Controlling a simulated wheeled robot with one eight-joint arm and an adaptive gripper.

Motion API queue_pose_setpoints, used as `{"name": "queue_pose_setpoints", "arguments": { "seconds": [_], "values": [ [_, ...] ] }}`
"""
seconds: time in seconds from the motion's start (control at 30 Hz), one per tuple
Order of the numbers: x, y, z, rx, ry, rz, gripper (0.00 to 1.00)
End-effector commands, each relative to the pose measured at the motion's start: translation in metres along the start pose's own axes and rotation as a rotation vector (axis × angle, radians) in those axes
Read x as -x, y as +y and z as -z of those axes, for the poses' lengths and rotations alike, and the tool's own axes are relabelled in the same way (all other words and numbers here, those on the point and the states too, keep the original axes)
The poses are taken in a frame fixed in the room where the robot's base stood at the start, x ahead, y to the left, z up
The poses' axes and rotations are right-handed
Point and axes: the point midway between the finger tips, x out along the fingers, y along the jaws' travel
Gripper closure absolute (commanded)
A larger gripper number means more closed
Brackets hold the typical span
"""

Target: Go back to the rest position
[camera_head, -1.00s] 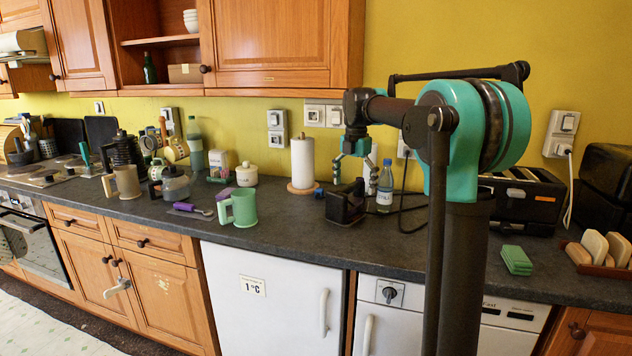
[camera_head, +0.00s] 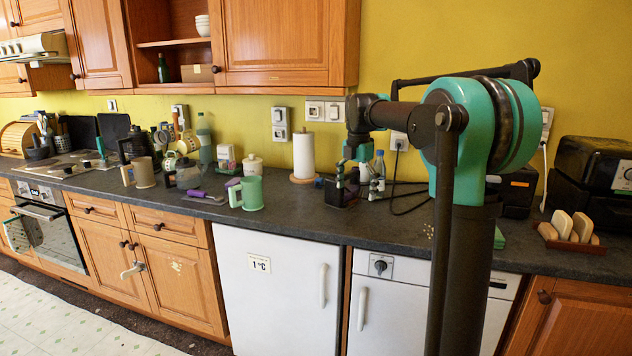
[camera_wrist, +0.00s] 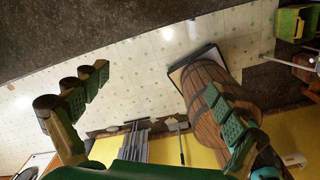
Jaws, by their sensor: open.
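My gripper (camera_head: 358,188) hangs from my arm over the counter, fingers pointing down, in front of a small dark appliance and a clear bottle (camera_head: 380,164). It is open. In the wrist view my gripper's (camera_wrist: 160,95) two green, padded fingers stand wide apart with nothing held between them. Behind them are pale tiled floor and a wooden barrel (camera_wrist: 205,95), which the right finger partly covers. I cannot tell from the head view whether the fingertips touch the appliance.
The dark counter (camera_head: 300,218) carries a green mug (camera_head: 251,194), a paper towel roll (camera_head: 303,156), kettles and a rack (camera_head: 570,238). Wooden cupboards (camera_head: 275,45) hang above. Pale floor (camera_head: 60,320) is clear at lower left. A green bin (camera_wrist: 294,22) shows at upper right.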

Motion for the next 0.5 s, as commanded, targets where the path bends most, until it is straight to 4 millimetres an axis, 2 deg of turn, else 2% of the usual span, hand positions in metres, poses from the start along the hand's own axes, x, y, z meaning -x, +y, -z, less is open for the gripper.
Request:
{"name": "queue_pose_setpoints", "arguments": {
  "seconds": [0.27,0.5],
  "values": [
    [-0.023,-0.021,0.007,-0.214,-0.017,-0.029,0.03],
    [-0.058,-0.055,0.021,-0.537,-0.031,-0.078,0.03]
  ]
}}
